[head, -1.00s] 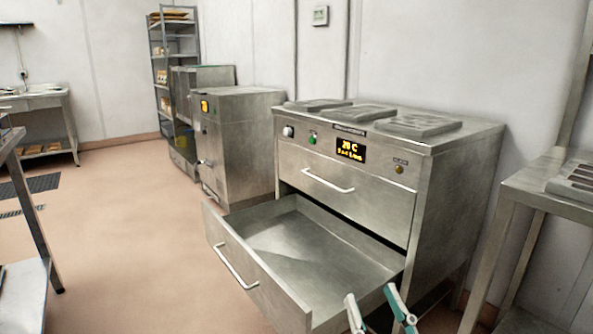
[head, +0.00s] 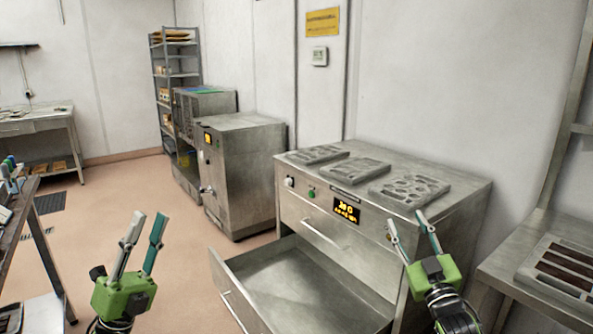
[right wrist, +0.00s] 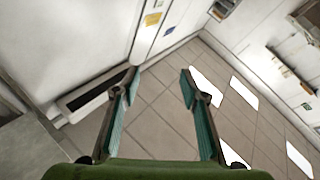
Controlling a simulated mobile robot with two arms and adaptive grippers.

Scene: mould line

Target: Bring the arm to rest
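My left gripper (head: 143,243), green with pale and teal fingers, is raised at the lower left of the head view, over the floor. Its fingers are apart and nothing is between them. My right gripper (head: 411,232) is raised in front of the right side of the steel drawer cabinet (head: 458,236). Its fingers are spread and empty. In the right wrist view the right gripper (right wrist: 160,88) also shows open, with only tiled floor and wall beyond its fingers.
The cabinet's lower drawer (head: 232,300) is pulled out and looks empty. Three grey moulds (head: 352,171) lie on the cabinet top. A steel table with a filled mould (head: 565,265) stands at right, a bench (head: 18,232) at left. Floor (head: 190,268) is clear between.

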